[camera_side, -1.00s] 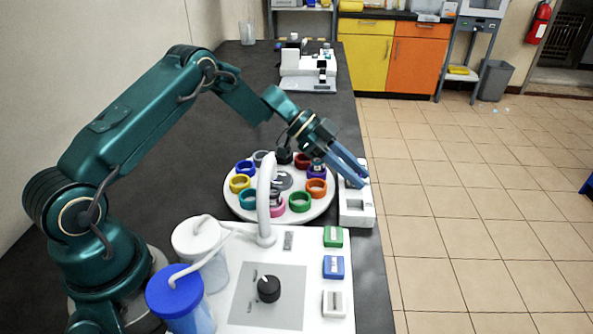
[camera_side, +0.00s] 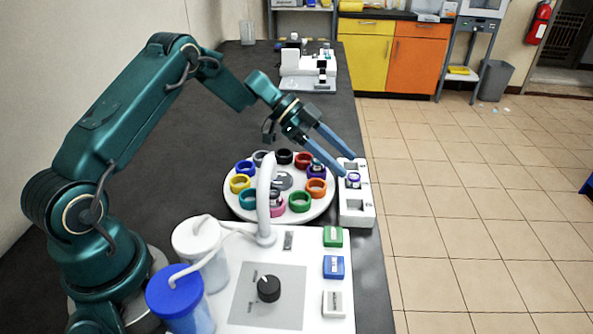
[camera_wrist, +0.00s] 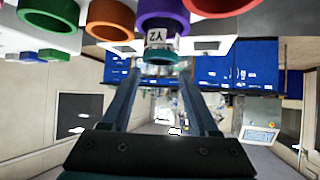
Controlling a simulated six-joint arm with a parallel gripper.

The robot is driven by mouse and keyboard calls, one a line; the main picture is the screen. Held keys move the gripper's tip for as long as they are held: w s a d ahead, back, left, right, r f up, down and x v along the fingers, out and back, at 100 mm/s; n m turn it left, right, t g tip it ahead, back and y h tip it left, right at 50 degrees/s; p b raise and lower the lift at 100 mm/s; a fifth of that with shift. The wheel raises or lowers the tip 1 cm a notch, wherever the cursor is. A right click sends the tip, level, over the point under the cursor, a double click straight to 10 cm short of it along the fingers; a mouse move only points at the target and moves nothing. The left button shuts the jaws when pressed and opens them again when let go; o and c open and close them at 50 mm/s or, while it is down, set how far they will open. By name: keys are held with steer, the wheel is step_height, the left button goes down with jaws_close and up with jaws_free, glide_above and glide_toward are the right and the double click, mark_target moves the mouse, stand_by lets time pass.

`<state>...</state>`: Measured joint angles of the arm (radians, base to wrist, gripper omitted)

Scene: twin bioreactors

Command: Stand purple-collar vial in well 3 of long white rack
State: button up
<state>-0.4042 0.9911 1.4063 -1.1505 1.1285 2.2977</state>
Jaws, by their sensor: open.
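The purple-collar vial (camera_side: 353,181) stands in a middle well of the long white rack (camera_side: 357,221), apparently upright. The well's number is too small to read. My gripper (camera_side: 350,166) is open, with its two blue fingers above and just left of the vial, apparently not holding it. In the wrist view my gripper (camera_wrist: 161,78) shows spread fingers with nothing gripped between them. The purple-collar vial is not clearly visible there.
A round white carousel (camera_side: 240,206) with several coloured rings lies left of the rack. A teal-collared vial (camera_wrist: 157,37) sits by its purple ring (camera_wrist: 163,12). The bioreactor base (camera_side: 312,240) is in front. The nearest rack well (camera_side: 354,206) looks empty.

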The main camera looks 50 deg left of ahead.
steer(key=v, duration=0.7)
steer(key=shift+s+a+r, duration=0.15)
steer(key=shift+a+r, duration=0.1)
steer(key=s+d+r+m+g+y, duration=0.1)
steer(key=s+d+r+m+y, duration=0.15)
steer(key=s+d+r, duration=0.8)
steer(key=s+d+n+y, duration=0.2)
steer(key=s+n+y, duration=0.25)
steer(key=s, duration=0.35)
steer(key=s+a+f+n+t+y, duration=0.2)
steer(key=s+a+f+n, duration=0.3)
steer(key=n, duration=0.5)
steer(key=shift+s+a+y, duration=0.2)
steer(key=shift+s+y, duration=0.2)
steer(key=shift+y, duration=0.2)
